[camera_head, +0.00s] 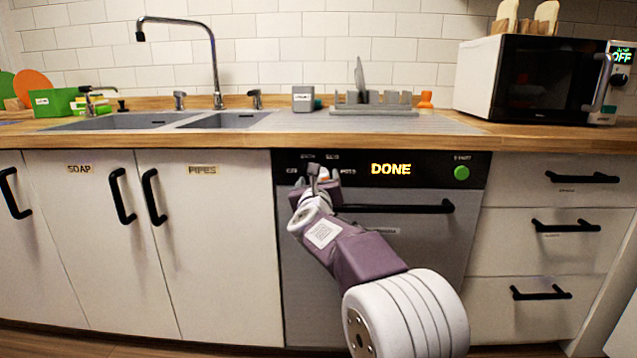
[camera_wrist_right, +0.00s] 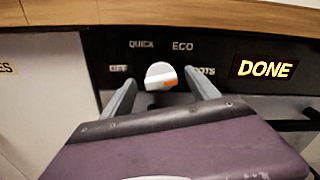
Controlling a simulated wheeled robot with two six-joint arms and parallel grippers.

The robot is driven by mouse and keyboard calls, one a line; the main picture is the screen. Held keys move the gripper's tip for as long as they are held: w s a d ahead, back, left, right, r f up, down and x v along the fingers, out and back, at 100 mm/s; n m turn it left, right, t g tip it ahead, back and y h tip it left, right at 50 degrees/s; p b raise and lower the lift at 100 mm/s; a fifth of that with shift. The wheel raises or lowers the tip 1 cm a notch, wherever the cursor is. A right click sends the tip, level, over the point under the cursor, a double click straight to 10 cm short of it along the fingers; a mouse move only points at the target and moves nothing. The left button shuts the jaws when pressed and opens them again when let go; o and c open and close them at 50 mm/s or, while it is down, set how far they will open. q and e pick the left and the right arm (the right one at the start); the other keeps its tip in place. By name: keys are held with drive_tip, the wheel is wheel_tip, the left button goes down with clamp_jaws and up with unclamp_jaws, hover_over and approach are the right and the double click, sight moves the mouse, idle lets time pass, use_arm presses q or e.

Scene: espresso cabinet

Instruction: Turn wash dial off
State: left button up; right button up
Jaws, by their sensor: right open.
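The wash dial (camera_wrist_right: 160,75) is a white round knob with an orange mark on its lower right side, set in the black dishwasher panel. Labels OFF, QUICK, ECO and one ending in "OTS" surround it. The orange mark lies towards the "OTS" side. My right gripper (camera_head: 319,175) is open in front of the panel. In the right wrist view its fingers stand on the left and right of the dial; I cannot tell whether they touch it. In the head view the gripper mostly hides the dial. My left gripper is not in view.
The dishwasher display (camera_head: 391,169) reads DONE, with a green start button (camera_head: 461,173) to its right. The door handle (camera_head: 400,208) sticks out below the panel. A wooden counter edge (camera_head: 230,140) runs above. Cupboards and drawers flank the dishwasher.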

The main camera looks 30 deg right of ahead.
drive_tip(key=shift+w+d, duration=0.35)
drive_tip(key=shift+w, duration=0.3)
drive_tip(key=c, duration=1.4)
drive_tip(key=shift+o, duration=0.2)
